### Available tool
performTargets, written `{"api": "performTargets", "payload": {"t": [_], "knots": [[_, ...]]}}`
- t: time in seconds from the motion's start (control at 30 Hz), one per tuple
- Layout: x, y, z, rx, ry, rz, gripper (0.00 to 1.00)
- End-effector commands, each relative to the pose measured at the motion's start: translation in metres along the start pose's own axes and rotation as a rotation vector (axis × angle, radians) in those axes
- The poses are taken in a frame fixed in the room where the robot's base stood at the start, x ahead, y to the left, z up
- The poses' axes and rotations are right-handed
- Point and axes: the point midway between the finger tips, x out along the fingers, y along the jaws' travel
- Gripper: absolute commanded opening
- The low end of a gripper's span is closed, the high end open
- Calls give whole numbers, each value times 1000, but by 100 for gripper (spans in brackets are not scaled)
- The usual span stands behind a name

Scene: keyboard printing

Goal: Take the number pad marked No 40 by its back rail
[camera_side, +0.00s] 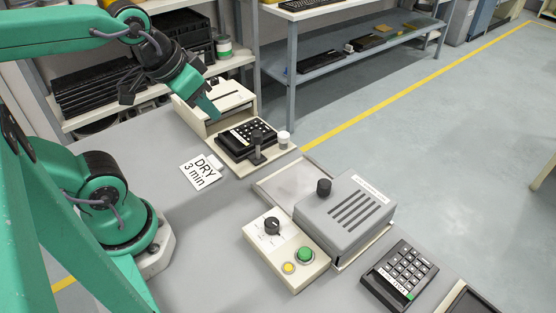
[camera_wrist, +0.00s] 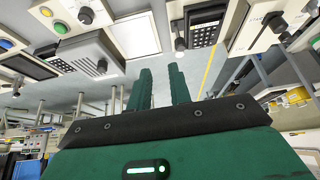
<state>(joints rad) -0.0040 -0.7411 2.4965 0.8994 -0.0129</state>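A black number pad (camera_side: 246,134) lies in the cream printing fixture in the side view. It also shows in the wrist view (camera_wrist: 204,33), ahead of my fingers. A second black number pad (camera_side: 400,274) lies on the bench at the lower right of the side view, with a white and green strip along its near edge. I cannot read a No 40 mark on either pad. My gripper (camera_side: 210,109) hangs above and behind the first pad, by the fixture's box. In the wrist view its two green fingers (camera_wrist: 160,70) stand apart with nothing between them.
The cream fixture (camera_side: 233,96) has a dark knobbed post (camera_side: 257,147) beside the pad. A DRY 3 min card (camera_side: 201,171), a grey slotted box (camera_side: 345,211) and a control box (camera_side: 285,250) stand nearby. A dark tray (camera_side: 468,301) is at the lower right.

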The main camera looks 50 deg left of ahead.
Motion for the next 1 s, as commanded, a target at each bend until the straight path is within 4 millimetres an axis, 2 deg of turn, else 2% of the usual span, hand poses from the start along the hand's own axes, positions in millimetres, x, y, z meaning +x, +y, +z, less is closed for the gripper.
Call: {"api": "performTargets", "payload": {"t": [0.17, 0.37, 0.73, 1.0], "knots": [[7, -6, -6, -87, -31, -12, 20], [25, -19, -18, -290, -95, -45, 20], [74, -58, -37, -763, -222, -144, 20], [117, -91, -38, -1106, -302, -240, 20]]}}
